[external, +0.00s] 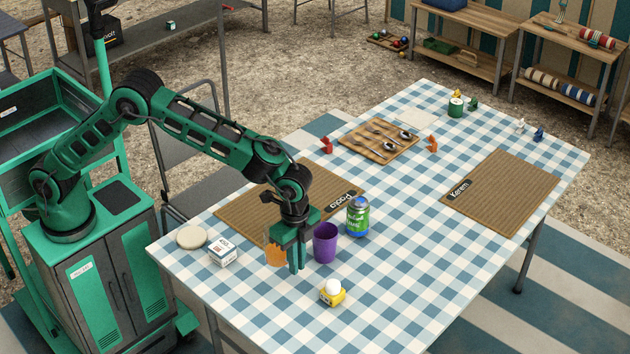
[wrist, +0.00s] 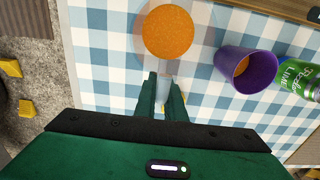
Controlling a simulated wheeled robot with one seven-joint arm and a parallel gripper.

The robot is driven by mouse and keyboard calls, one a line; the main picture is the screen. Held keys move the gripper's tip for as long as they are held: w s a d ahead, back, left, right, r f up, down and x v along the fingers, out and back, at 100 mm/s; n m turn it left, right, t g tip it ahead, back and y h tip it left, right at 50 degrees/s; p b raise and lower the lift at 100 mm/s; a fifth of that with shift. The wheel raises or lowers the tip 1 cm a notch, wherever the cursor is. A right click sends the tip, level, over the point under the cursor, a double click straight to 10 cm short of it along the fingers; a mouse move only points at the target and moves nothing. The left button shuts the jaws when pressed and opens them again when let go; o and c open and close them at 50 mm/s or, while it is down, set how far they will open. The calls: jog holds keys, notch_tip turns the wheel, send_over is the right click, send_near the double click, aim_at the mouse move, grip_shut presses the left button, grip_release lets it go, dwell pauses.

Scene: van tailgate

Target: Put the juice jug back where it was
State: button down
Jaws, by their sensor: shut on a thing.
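The juice jug shows as orange juice (external: 275,254) in a clear body, just left of my gripper (external: 297,266) on the near-left part of the checked table. From above, in the wrist view, it is a round orange surface (wrist: 170,32) beyond my fingertips (wrist: 164,82). My gripper points down and is shut on the jug's pale, clear handle (wrist: 164,88). The jug looks upright. My fingers hide part of it, and I cannot tell whether its base touches the table.
A purple cup (external: 325,244) stands close on the right, with a green can (external: 357,218) behind it. A yellow item with a white top (external: 332,293) is in front. A white box (external: 223,256) and pale disc (external: 192,237) lie left. The front-right cloth (external: 420,280) is clear.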

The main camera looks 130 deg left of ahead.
jog(key=w+d+f, duration=0.1)
jog(key=w+d, duration=0.1)
jog(key=w+d+f, duration=0.1)
jog(key=f, duration=0.1)
jog(key=shift+w+d+f, duration=0.1)
jog(key=shift+w+d, duration=0.3)
jog(key=shift+f, duration=2)
jog(key=shift+f, duration=0.1)
jog(key=c, duration=1.8)
grip_release()
jog(key=shift+c, duration=0.2)
notch_tip(320, 180, up, 12)
